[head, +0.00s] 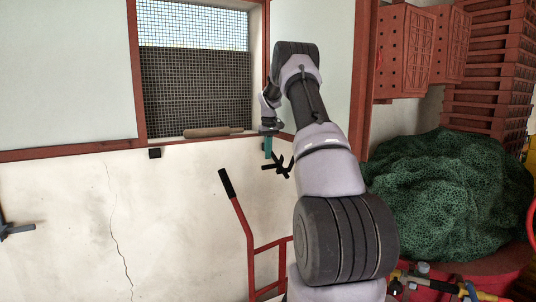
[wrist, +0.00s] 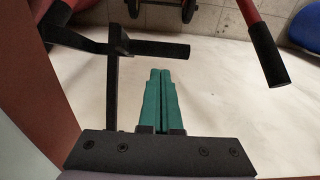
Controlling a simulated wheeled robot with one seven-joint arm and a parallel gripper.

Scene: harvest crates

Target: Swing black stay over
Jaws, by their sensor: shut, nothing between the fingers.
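A black piece with several short arms, which looks like the stay (head: 282,168), is at the wall just below the right end of the window sill. In the wrist view the black stay (wrist: 160,49) shows as a bar with a rounded end, left of and beyond my fingertips, with a thin black arm running down beside them. My gripper (head: 268,148) has green fingers, pointing down in front of the wall close to the stay. In the wrist view my gripper (wrist: 160,76) is shut and empty. I cannot tell whether it touches the stay.
A red hand truck (head: 240,215) with black grips stands below. A meshed window (head: 195,90) with a wooden roller on its sill is behind. Green netting (head: 440,185) and red crates (head: 405,50) fill the right.

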